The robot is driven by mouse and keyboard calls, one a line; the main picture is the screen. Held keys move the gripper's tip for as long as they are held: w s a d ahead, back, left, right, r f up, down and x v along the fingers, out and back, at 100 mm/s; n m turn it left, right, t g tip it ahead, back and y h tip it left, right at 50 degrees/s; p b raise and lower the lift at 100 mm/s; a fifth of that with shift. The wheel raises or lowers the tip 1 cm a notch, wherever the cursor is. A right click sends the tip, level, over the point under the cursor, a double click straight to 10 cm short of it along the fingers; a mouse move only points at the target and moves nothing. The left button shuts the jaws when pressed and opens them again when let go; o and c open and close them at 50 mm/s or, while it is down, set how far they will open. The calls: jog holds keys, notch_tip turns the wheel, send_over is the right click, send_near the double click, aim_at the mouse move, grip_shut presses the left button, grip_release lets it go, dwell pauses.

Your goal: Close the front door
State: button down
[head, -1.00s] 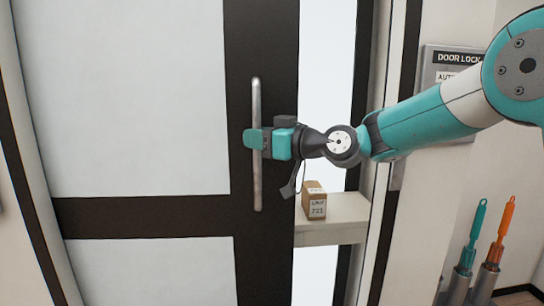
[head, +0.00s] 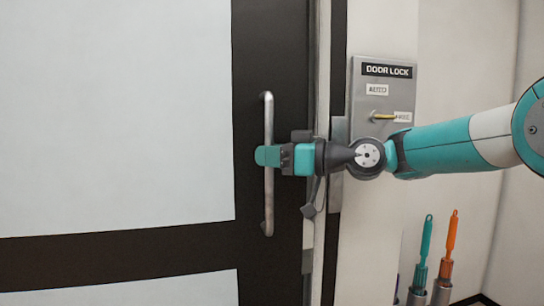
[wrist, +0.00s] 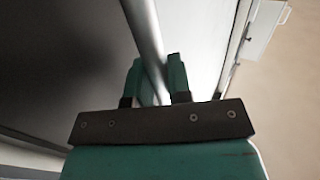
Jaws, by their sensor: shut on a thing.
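The front door (head: 120,120) has a dark frame and large pale panels, and it fills the left of the head view. Its vertical metal handle (head: 268,205) is on the dark stile near the door's right edge. My gripper (head: 268,156) is shut around the middle of this handle. In the wrist view the handle bar (wrist: 146,35) runs between the two teal fingers (wrist: 158,80). The door's right edge appears close to the jamb; my gripper partly hides that edge, and I cannot tell whether it is latched.
Teal (head: 426,240) and orange (head: 452,235) handled tools stand in holders at the lower right.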

jog(key=c, duration=1.1)
grip_release()
jog(key=shift+d, duration=0.1)
jog(key=shift+r, duration=0.1)
